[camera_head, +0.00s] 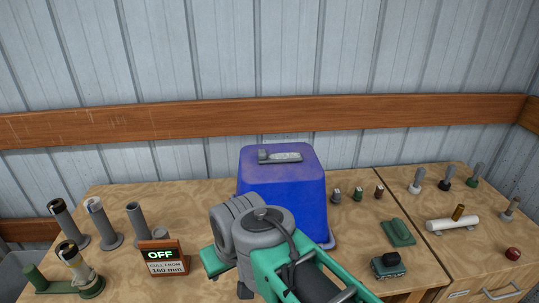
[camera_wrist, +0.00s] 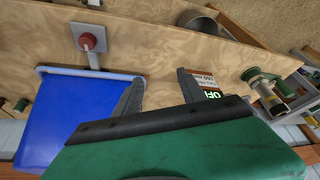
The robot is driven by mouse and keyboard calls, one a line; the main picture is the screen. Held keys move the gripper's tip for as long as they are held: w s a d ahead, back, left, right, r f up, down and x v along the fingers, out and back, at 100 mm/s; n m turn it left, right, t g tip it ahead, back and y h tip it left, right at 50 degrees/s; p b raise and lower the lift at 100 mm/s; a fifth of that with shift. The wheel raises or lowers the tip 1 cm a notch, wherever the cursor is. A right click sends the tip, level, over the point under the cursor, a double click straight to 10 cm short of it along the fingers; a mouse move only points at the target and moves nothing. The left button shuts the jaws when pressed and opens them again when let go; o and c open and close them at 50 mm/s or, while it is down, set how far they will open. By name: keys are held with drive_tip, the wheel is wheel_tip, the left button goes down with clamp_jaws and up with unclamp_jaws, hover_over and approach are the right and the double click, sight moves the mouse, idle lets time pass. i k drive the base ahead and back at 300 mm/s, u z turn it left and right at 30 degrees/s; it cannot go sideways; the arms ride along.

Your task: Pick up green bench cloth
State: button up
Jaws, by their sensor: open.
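A flat, folded-looking green piece (camera_head: 398,232) lies on the right part of the bench in the head view. It is probably the green bench cloth, but it is too small to be sure. It does not show in the wrist view. My gripper (camera_wrist: 160,77) is open, with nothing between its two dark fingers. It is left of the green piece and well apart from it, near the front of the blue bin. In the head view my arm hides the fingers.
A blue upturned bin (camera_head: 280,185) stands mid-bench, between my gripper and the wall. An OFF sign (camera_head: 164,257) and several grey tubes stand at left. A dark green block (camera_head: 388,265) is in front of the green piece. A white cylinder (camera_head: 453,224) lies at right.

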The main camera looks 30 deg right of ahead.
sight(396, 231)
drive_tip(key=k, duration=0.5)
drive_tip(key=z, duration=1.3)
drive_tip(key=i, duration=0.4)
drive_tip(key=z, duration=0.55)
